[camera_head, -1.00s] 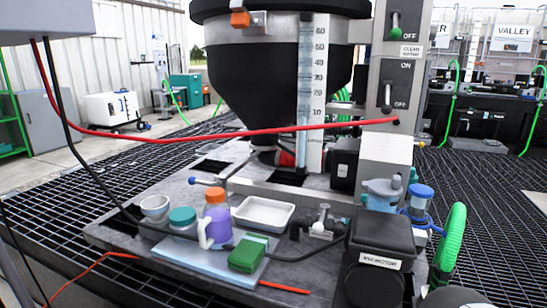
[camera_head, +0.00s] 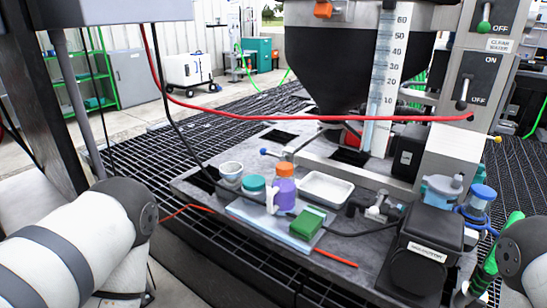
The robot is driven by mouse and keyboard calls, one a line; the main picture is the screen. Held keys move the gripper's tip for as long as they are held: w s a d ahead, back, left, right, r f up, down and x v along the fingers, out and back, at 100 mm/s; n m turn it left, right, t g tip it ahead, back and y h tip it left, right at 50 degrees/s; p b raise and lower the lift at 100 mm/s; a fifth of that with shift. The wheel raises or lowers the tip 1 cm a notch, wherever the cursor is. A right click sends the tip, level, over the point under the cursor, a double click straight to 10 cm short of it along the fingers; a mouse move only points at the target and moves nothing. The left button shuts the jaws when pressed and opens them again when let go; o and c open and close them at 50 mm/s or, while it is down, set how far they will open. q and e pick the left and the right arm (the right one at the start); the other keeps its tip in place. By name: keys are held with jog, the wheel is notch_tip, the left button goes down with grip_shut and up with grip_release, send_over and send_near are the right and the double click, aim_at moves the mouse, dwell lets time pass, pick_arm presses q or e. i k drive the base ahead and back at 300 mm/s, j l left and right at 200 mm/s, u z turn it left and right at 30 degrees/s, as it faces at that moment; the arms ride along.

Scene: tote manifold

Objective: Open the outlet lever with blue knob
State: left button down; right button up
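The outlet lever with the blue knob (camera_head: 264,151) sticks out to the left at the base of the black hopper (camera_head: 345,75), low above the grey deck. Its thin metal rod runs right from the knob toward the outlet, which is partly hidden behind the frame. My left arm shows at the lower left and my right arm at the lower right edge. Neither gripper is in the picture, so both are out of sight and apart from the knob as far as I can see.
A red hose (camera_head: 310,117) crosses in front of the hopper. A dark cable runs down across the deck. Cups, a purple bottle (camera_head: 284,193), a white tray (camera_head: 325,188) and a green block (camera_head: 307,221) stand in front of the lever. A motor box (camera_head: 425,250) sits at the right.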

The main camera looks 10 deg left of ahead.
aim_at(285, 157)
jog(key=i+z, duration=0.2)
jog(key=z, duration=1.85)
jog(key=j+u, duration=0.2)
jog(key=u, duration=0.15)
jog(key=i+j+u, duration=0.1)
jog(key=u, duration=0.25)
jog(key=j, duration=0.1)
